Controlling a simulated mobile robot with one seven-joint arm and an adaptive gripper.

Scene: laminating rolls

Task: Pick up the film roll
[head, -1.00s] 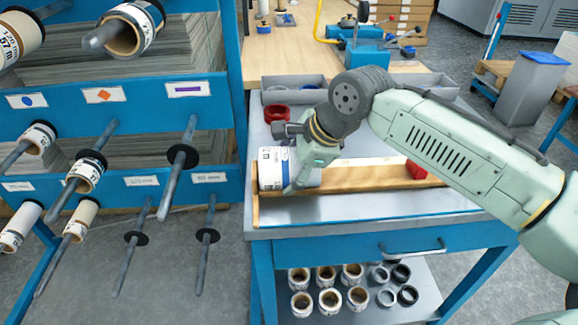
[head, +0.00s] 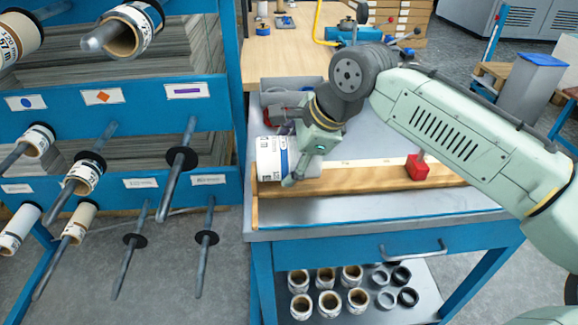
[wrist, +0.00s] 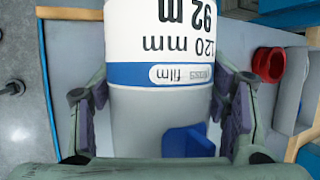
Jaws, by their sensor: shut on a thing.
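The film roll (head: 272,160) is a white and grey cylinder with a blue band, at the left end of a wooden trough on the blue workbench. My gripper (head: 300,168) is around it from above, shut on its sides. In the wrist view the film roll (wrist: 160,85) fills the middle, with the printed words "film", "120 mm" and "92 m" upside down. The finger pads of my gripper (wrist: 160,110) press on it from left and right. In the head view my gripper hides the roll's right part, so I cannot tell whether it is clear of the trough.
The wooden trough (head: 380,181) holds a red block (head: 417,168) at its right. A red ring (wrist: 269,63) lies beside grey bins in the wrist view. A blue rack (head: 150,95) with several rolls on pegs stands at left. Cores (head: 326,277) stand on the lower shelf.

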